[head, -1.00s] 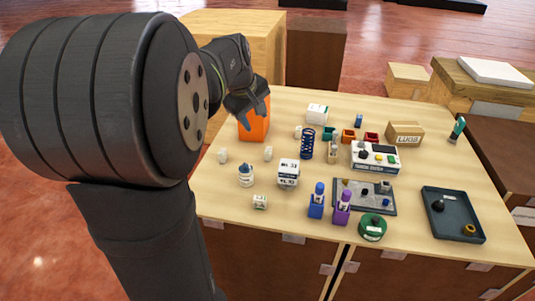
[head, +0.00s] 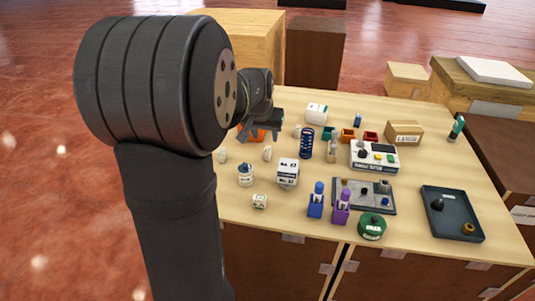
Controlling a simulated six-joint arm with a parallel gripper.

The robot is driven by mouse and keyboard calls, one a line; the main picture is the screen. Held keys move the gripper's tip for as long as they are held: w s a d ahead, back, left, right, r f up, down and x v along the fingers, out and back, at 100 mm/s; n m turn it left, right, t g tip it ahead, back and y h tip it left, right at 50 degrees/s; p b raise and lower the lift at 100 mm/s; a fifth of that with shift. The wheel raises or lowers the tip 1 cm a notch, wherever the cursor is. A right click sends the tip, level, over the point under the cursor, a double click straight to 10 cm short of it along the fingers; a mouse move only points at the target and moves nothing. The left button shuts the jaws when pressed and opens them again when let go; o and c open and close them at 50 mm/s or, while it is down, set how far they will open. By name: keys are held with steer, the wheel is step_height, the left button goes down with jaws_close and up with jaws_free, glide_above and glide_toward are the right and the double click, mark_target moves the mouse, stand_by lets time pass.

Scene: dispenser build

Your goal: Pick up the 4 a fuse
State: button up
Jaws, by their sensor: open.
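I cannot tell which thing is the 4 A fuse; the labels are too small to read. Small pale pieces stand on the left of the table, one at the left (head: 223,156) and one to its right (head: 267,153). A small white block with green marks (head: 260,201) lies near the front edge. My gripper (head: 262,132) is open and empty, above the table's back left, in front of an orange box (head: 257,137) that it partly hides.
Several items crowd the middle: a white labelled box (head: 288,172), a blue coil (head: 306,143), blue (head: 316,202) and purple (head: 341,207) bottles, a white device (head: 374,156) and a grey board (head: 376,206). A dark tray (head: 451,196) sits right. Bare wood shows beside it.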

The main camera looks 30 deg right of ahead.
mark_target(267, 149)
steer(key=x, duration=0.4)
steer(key=shift+f, duration=0.1)
steer(key=shift+x, duration=2.6)
steer(key=shift+s+a, duration=0.15)
jaws_close()
